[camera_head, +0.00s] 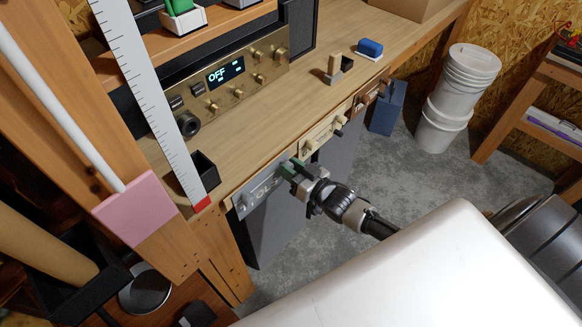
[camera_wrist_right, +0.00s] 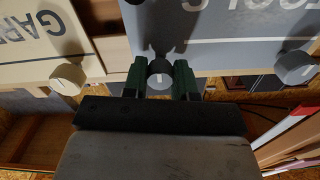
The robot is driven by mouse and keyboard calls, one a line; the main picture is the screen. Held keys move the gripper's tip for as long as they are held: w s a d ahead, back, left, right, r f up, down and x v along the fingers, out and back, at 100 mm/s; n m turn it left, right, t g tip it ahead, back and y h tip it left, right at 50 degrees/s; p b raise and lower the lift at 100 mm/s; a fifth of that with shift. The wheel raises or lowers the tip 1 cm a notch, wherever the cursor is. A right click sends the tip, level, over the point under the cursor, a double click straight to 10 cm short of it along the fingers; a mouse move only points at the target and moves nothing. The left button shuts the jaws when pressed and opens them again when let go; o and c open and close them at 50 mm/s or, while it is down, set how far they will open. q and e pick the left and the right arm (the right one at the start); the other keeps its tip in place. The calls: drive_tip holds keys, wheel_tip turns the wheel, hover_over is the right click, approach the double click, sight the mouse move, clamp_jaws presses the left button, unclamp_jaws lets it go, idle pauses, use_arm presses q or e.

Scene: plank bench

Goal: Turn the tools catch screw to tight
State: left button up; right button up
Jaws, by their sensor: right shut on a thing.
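The grey tools panel (camera_head: 258,194), lettered TOOLS, sits on the front edge of the bench. In the right wrist view the panel (camera_wrist_right: 225,50) appears upside down, with the grey catch screw (camera_wrist_right: 160,82) near one end. A pale line marks the screw's face. My right gripper (camera_head: 295,170) is at that end of the panel. Its green fingers (camera_wrist_right: 160,80) are shut on the screw, one on each side. The screw is hidden by the gripper in the head view. A second grey knob (camera_wrist_right: 295,68) is at the panel's other end. My left gripper is not in view.
A cream panel (camera_head: 322,136) with its own cream knob (camera_wrist_right: 67,77) adjoins the tools panel. A brown panel (camera_head: 368,97) is farther along. A ruler (camera_head: 150,105) and a black open box (camera_head: 204,168) are close by. White buckets (camera_head: 445,120) stand beyond on the floor.

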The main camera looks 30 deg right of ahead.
drive_tip(key=shift+f, duration=0.1)
drive_tip(key=o, duration=0.9)
drive_tip(key=shift+b+v, duration=0.8)
drive_tip(key=shift+v, duration=4.65)
